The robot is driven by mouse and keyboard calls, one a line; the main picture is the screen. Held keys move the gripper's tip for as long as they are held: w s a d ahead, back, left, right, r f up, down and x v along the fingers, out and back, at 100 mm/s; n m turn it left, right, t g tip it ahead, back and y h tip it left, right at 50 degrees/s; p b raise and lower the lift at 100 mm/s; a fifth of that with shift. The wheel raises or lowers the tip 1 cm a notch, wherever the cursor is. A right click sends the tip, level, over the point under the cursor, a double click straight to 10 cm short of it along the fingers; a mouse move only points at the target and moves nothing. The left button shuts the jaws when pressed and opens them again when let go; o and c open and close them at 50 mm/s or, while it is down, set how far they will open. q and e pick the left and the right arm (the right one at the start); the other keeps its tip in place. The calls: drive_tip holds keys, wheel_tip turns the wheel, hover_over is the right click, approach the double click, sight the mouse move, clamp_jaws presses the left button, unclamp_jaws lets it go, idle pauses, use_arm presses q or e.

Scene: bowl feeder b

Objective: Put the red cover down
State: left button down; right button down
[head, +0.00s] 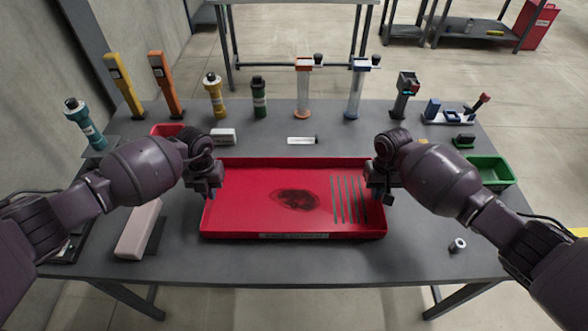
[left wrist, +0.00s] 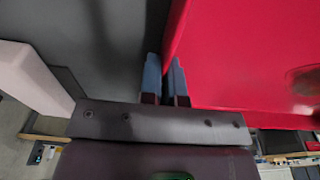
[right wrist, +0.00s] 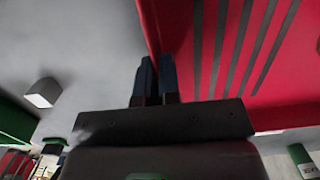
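The red cover (head: 255,190) is a wide, shallow, tray-like piece in the middle of the table in the head view. It has a dark round patch near its middle, several dark slots at its right and a label on its front side. It looks level; I cannot tell whether it touches the table. My left gripper (left wrist: 165,75) is shut on its left edge, which shows between the fingers beside the cover (left wrist: 235,55). My right gripper (right wrist: 156,75) is shut on its right edge, beside the slotted part of the cover (right wrist: 185,45).
The grey table (head: 420,245) is clear in front of the cover. A pale block (head: 138,230) lies left, a small metal nut-like part (head: 457,245) right. A green bin (head: 492,172) stands right, and a red bin (head: 166,130) back left. Several upright tools line the back.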

use_arm(q)
drive_tip(key=c, duration=1.8)
unclamp_jaws()
drive_tip(key=shift+a+f, duration=0.1)
drive_tip(key=shift+f, duration=0.3)
use_arm(e)
drive_tip(key=c, duration=1.8)
unclamp_jaws()
drive_tip(key=shift+d+f, duration=0.1)
drive_tip(key=shift+f, duration=0.3)
use_arm(q)
drive_tip(key=o, duration=0.5)
drive_tip(key=shift+r, duration=0.15)
use_arm(e)
drive_tip(key=o, duration=0.5)
drive_tip(key=shift+r, duration=0.15)
drive_tip(key=shift+r, duration=0.5)
use_arm(q)
drive_tip(key=r, duration=0.4)
drive_tip(key=w+r, duration=0.1)
drive_tip(key=r, duration=0.7)
drive_tip(key=shift+w, duration=0.2)
use_arm(e)
drive_tip(key=r, duration=0.3)
drive_tip(key=w+r, duration=0.1)
drive_tip(key=r, duration=0.7)
drive_tip(key=shift+w, duration=0.2)
